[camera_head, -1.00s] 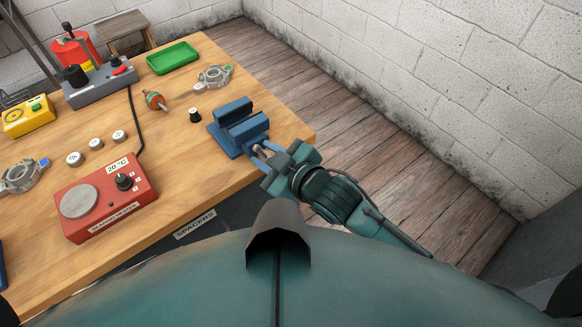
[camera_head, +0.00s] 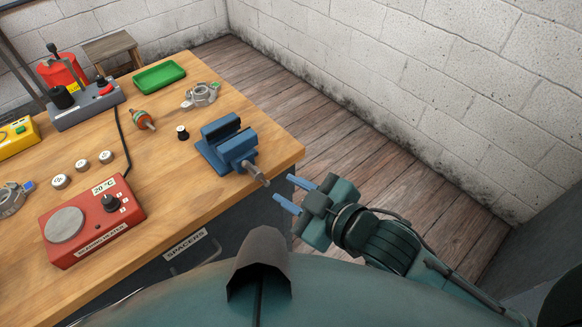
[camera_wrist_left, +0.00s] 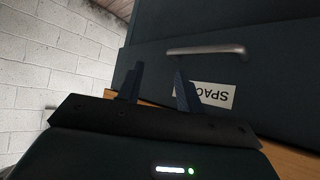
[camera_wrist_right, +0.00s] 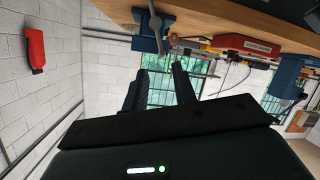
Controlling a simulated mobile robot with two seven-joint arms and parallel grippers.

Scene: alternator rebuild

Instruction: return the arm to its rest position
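My right gripper (camera_head: 282,188) is in the head view off the bench's right edge, with its two blue-grey fingers apart and nothing between them. It is clear of the blue vise (camera_head: 222,145), whose screw end (camera_head: 256,174) sticks out toward it. In the right wrist view the right fingers (camera_wrist_right: 168,62) are apart, and the vise's underside (camera_wrist_right: 155,25) is beyond them. My left gripper is out of the head view. In the left wrist view its fingers (camera_wrist_left: 160,75) are apart and empty, in front of a dark drawer (camera_wrist_left: 260,60) with a metal handle (camera_wrist_left: 207,50).
The wooden bench (camera_head: 150,185) holds a red bearing heater (camera_head: 95,220), a green tray (camera_head: 159,76), a rotor (camera_head: 143,120) and an alternator housing (camera_head: 201,95). A drawer labelled SPACERS (camera_head: 186,243) is under the front edge. The wooden floor (camera_head: 350,150) right of the bench is clear.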

